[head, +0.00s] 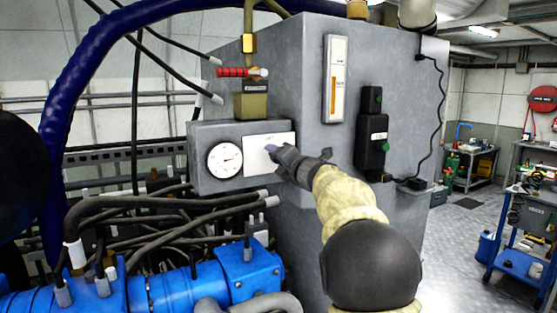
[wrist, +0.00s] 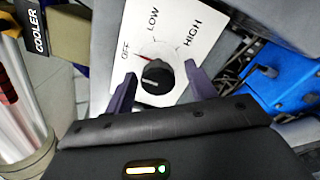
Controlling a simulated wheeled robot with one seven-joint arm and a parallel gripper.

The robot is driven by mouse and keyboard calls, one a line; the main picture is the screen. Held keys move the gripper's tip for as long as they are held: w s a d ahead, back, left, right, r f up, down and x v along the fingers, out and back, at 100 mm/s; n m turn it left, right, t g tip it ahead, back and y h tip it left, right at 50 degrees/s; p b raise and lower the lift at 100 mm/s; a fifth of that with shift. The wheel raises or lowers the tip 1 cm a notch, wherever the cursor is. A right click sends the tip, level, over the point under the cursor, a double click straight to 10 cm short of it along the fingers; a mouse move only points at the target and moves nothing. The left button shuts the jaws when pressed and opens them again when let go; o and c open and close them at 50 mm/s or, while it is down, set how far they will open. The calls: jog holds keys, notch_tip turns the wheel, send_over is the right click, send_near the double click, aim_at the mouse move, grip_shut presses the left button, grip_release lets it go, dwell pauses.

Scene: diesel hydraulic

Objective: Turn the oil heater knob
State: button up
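The oil heater knob (wrist: 157,75) is a round black dial on a white label plate (wrist: 172,25) marked OFF, LOW and HIGH. A red mark shows at the knob's edge on the OFF side. My gripper (wrist: 160,86) is open, with one purple finger on each side of the knob. Gaps show between fingers and knob, so it is not gripped; the depth of the fingers is hard to tell. In the head view my gripper (head: 272,152) is in front of the white plate (head: 255,166) and hides the knob.
A round gauge (head: 225,160) sits left of the plate on the same grey box. A red-handled valve (head: 236,72) is above. A black switch box (head: 372,140) is on the tank to the right. Hoses (head: 150,215) and a blue motor (head: 243,268) lie below.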

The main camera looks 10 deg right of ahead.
jog(key=shift+s, duration=0.1)
jog(key=b+v, duration=0.2)
jog(key=v, duration=1.5)
jog(key=shift+b, duration=0.4)
jog(key=shift+s+r, duration=0.1)
